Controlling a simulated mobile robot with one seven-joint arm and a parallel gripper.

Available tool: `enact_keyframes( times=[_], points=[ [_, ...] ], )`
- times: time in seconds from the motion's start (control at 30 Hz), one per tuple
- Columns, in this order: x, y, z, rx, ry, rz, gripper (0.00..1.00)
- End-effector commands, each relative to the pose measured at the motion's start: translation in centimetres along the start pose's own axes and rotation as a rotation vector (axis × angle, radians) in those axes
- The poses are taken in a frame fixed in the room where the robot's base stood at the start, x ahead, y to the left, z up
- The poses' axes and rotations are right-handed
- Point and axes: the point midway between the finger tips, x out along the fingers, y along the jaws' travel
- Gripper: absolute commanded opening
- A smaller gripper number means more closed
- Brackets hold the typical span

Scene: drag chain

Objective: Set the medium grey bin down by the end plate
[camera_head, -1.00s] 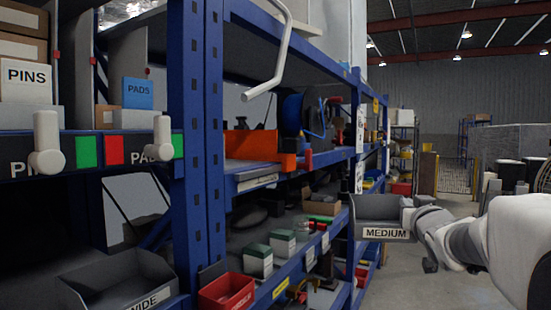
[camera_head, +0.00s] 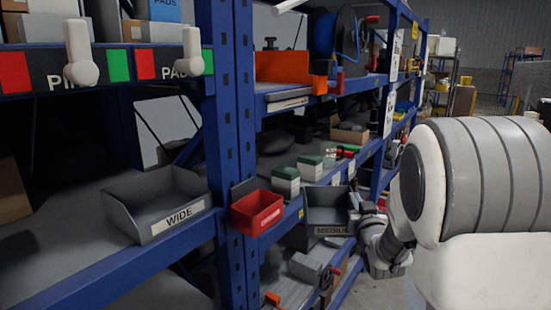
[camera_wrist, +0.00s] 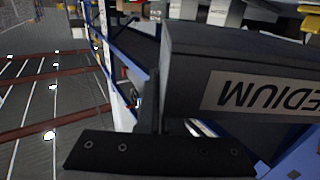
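The medium grey bin (camera_head: 325,212), labelled MEDIUM, is held upright in front of the blue shelf rack in the head view. My gripper (camera_head: 355,208) is at its right side and appears shut on that side wall. In the wrist view the bin (camera_wrist: 220,65) fills the upper right, its label upside down. A dark gripper part (camera_wrist: 155,155) crosses the bottom of that view, so the exact grip is partly hidden. I cannot pick out an end plate for certain.
The grey WIDE bin (camera_head: 158,205) sits on the left shelf, with a red bin (camera_head: 257,211) at the blue upright (camera_head: 228,150). Green-topped boxes (camera_head: 285,182) stand on the shelf behind the held bin. A grey block (camera_head: 304,267) lies on a lower level.

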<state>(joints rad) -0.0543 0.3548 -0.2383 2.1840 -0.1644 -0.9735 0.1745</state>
Motion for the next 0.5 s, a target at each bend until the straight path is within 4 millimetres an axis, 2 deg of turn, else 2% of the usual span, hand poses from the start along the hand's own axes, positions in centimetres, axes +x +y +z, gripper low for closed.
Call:
enact_keyframes(
  times=[0.03, 0.2, 0.33, 0.5],
  points=[
    [-0.3, -1.7, 2.3, 0.001, -0.010, -0.016, 0.00],
    [-1.9, -5.0, 6.8, -0.001, -0.004, -0.031, 0.00],
    [-2.8, -6.2, 8.5, 0.000, 0.000, -0.034, 0.00],
    [-3.5, -6.5, 10.5, -0.001, -0.002, -0.033, 0.00]
  ],
)
